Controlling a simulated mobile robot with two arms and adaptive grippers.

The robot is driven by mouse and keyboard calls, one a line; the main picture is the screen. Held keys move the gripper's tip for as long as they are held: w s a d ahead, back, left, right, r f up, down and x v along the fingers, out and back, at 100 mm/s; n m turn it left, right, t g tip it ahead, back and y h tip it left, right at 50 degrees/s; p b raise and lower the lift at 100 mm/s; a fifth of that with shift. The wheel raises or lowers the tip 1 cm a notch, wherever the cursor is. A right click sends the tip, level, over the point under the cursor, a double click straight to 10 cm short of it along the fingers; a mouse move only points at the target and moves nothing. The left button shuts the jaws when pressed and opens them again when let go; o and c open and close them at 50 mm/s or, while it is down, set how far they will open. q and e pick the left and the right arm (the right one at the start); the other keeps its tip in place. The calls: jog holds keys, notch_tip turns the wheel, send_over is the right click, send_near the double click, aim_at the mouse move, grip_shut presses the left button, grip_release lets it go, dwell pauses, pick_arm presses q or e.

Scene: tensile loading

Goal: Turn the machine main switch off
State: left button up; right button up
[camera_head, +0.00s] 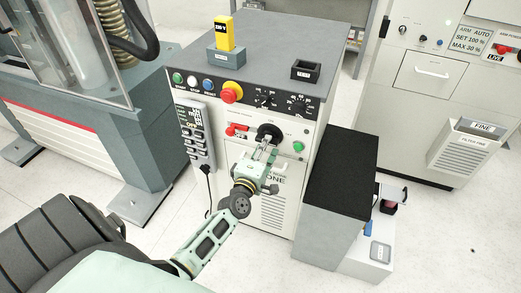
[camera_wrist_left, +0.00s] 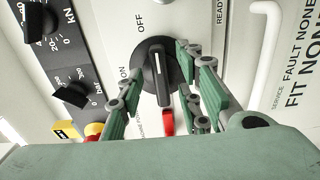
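The main switch (camera_head: 269,132) is a round black rotary knob on the front of the grey-white machine cabinet (camera_head: 235,150). In the left wrist view the knob (camera_wrist_left: 152,62) has a raised handle with a white line, running roughly up and down the picture. An OFF label (camera_wrist_left: 140,25) is at its upper left and an ON label (camera_wrist_left: 123,72) at its left. My left gripper (camera_head: 264,152) is right in front of the knob. Its fingers (camera_wrist_left: 160,92) are apart, one each side of the handle; contact cannot be told. My right gripper is not in view.
A red handle (camera_head: 237,130) is left of the knob; red also shows below it in the wrist view (camera_wrist_left: 167,120). A green button (camera_head: 298,146) is to its right. A keypad (camera_head: 195,135) hangs at the cabinet's left. A black-topped box (camera_head: 340,165) stands at right.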

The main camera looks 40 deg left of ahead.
pick_arm(q)
jog(key=v, duration=1.1)
jog(key=shift+s+d+f, duration=0.1)
jog(key=shift+s, duration=0.05)
